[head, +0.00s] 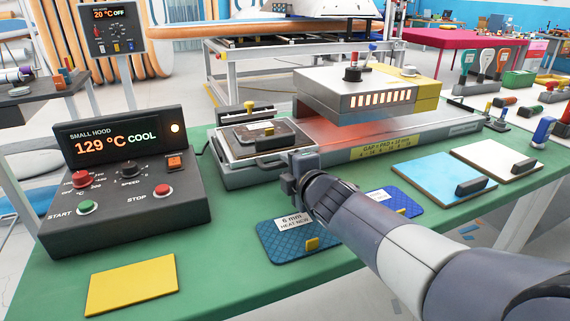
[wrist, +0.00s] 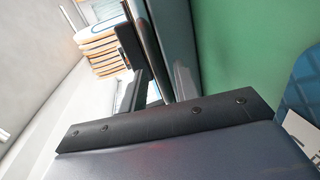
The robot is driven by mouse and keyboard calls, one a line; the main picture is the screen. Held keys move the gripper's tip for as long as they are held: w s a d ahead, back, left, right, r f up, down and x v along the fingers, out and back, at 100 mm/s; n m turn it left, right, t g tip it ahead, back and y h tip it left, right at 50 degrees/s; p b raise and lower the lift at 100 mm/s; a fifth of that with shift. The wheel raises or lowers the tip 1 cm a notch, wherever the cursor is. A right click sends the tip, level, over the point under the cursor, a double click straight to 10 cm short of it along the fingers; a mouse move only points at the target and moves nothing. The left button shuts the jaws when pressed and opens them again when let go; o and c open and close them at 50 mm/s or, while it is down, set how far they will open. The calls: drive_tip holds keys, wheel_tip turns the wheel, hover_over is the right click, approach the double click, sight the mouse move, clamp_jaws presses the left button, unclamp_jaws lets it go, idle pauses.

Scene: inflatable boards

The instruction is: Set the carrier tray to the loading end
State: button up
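The carrier tray (head: 232,147) is a pale grey tray with a dark front handle (head: 272,158). It sits at the left end of the long grey rail bed (head: 385,142), left of the small hood (head: 345,92). My gripper (head: 290,178) is just right of the handle, reaching in from the front right. In the wrist view my gripper (wrist: 143,92) shows dark fingers near grey and dark edges. I cannot tell whether its fingers are around the handle or only beside it.
The control box (head: 125,190) reads 129 °C COOL and stands at left. Blue pads (head: 285,240) lie under my arm at the front edge. A yellow plate (head: 132,284) lies front left; light blue (head: 430,176) and white boards (head: 500,158) lie right.

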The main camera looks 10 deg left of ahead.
drive_tip(key=p+v, duration=0.2)
drive_tip(key=v, duration=0.5)
drive_tip(key=shift+r, duration=0.15)
drive_tip(key=shift+s+d, duration=0.35)
drive_tip(key=shift+s, duration=0.25)
drive_tip(key=shift+w, duration=0.1)
drive_tip(key=shift+w+a+f, duration=0.25)
drive_tip(key=shift+w+a, duration=0.1)
drive_tip(key=shift+w, duration=0.1)
drive_tip(key=b+x, duration=0.2)
drive_tip(key=x, duration=0.7)
drive_tip(key=shift+w+a+b, duration=0.1)
drive_tip(key=shift+w+b, duration=0.2)
drive_tip(key=shift+b, duration=0.05)
drive_tip(key=shift+s+r, duration=0.1)
